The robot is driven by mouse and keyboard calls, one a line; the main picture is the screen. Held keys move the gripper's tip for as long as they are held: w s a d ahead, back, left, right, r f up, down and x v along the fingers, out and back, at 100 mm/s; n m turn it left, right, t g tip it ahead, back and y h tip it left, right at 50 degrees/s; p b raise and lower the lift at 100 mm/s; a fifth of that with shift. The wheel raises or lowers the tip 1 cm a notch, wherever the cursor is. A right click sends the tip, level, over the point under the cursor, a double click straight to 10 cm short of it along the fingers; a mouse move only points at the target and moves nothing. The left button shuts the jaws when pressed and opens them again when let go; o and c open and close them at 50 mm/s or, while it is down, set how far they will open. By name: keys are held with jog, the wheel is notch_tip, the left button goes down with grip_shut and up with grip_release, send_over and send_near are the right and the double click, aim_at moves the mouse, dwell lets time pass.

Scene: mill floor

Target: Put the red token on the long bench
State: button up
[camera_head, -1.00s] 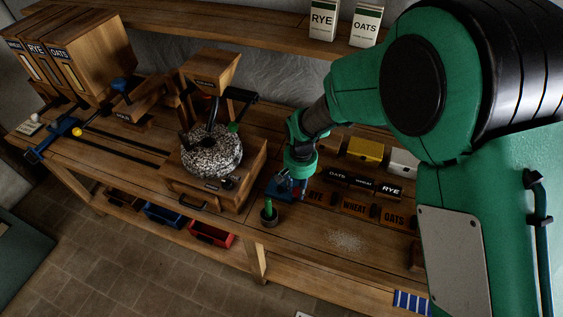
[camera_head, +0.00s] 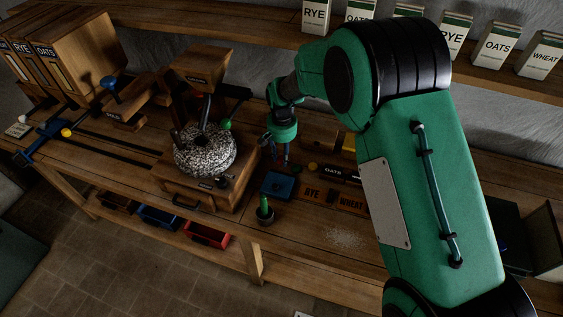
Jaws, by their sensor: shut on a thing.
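My gripper (camera_head: 287,160) is above the long bench (camera_head: 310,222), just behind the small blue tray (camera_head: 278,186) and right of the millstone. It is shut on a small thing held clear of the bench. That thing is mostly hidden between the fingers and too small to make out well; I take it to be the red token. No other red token shows on the bench. My arm hides part of the bench's right side.
The millstone (camera_head: 205,150) stands left of my gripper. A dark cup with a green handle (camera_head: 264,211) stands in front of the blue tray. RYE and WHEAT plates (camera_head: 331,197) lie to the right. Spilled flour (camera_head: 345,238) lies on open bench top. A shelf with cartons runs behind.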

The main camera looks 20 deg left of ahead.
aim_at(281, 157)
jog(key=shift+w+a, duration=0.15)
jog(key=shift+w, duration=0.1)
jog(key=shift+f+b, duration=0.5)
jog(key=shift+f, duration=1.25)
jog(key=shift+f, duration=0.1)
jog(key=o, duration=0.8)
notch_tip(281, 157, up, 12)
jog(key=shift+r+p, duration=0.1)
jog(key=shift+p, duration=1.1)
